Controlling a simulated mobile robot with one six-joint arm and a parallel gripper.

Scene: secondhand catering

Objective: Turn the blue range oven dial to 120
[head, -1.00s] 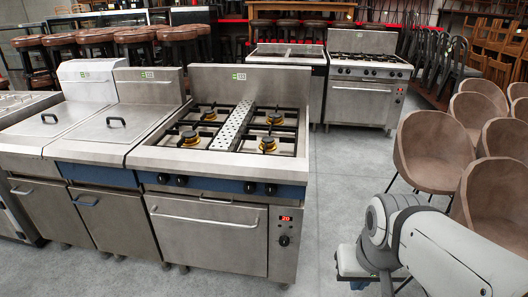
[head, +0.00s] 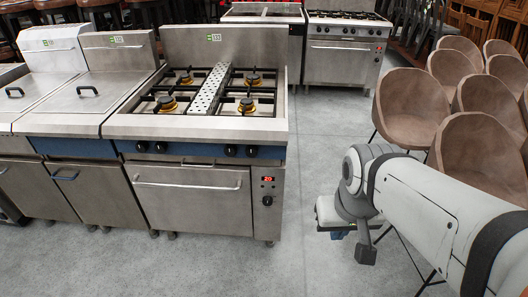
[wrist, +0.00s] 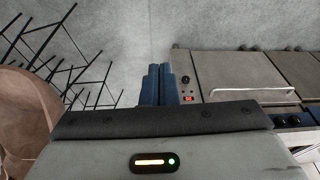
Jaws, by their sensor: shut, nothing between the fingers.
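The blue range (head: 205,151), a steel cooker with a blue strip under its hob, stands left of centre in the head view. Its oven dial (head: 267,200) is a small dark knob on the panel right of the oven door, below a red display (head: 267,180) that reads 20. In the wrist view the dial (wrist: 185,79) and the lit display (wrist: 188,99) lie just right of my fingers. My gripper (head: 338,235) is right of the range in the head view, apart from it. Its blue fingers (wrist: 158,70) are shut and empty.
The steel oven door has a bar handle (head: 188,185). Lidded steel units (head: 72,105) adjoin the range on the left. Brown chairs (head: 408,108) stand close beyond my arm on the right. A second range (head: 343,62) is at the back. The grey floor (head: 325,120) between is clear.

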